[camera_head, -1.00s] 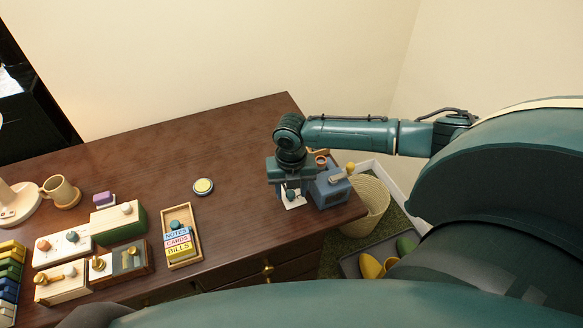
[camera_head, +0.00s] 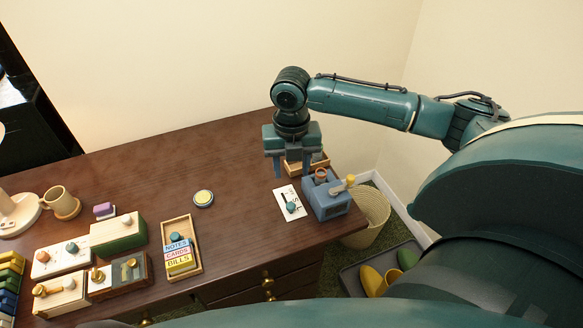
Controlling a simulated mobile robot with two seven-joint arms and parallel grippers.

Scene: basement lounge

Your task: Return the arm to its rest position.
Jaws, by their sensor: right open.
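My right arm comes in from the right in the head view. Its gripper (camera_head: 293,168) points down over the right end of the dark wooden desk (camera_head: 235,235), with its two fingers apart and nothing between them. Below it a white card (camera_head: 284,196) with dark marks lies on the desk, with a small teal knobbed piece (camera_head: 291,207) on it. The gripper is clear of both. A blue box with a yellow-knobbed crank (camera_head: 328,203) stands just right of the card. My left gripper is not in view.
A wooden tray with NOTES, CARDS and BILLS tabs (camera_head: 168,226) and a round yellow-topped tin (camera_head: 203,198) are mid-desk. Several knobbed boxes and a mug (camera_head: 56,198) stand left. A wicker basket (camera_head: 370,222) and a shoe tray (camera_head: 350,282) are on the floor at right.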

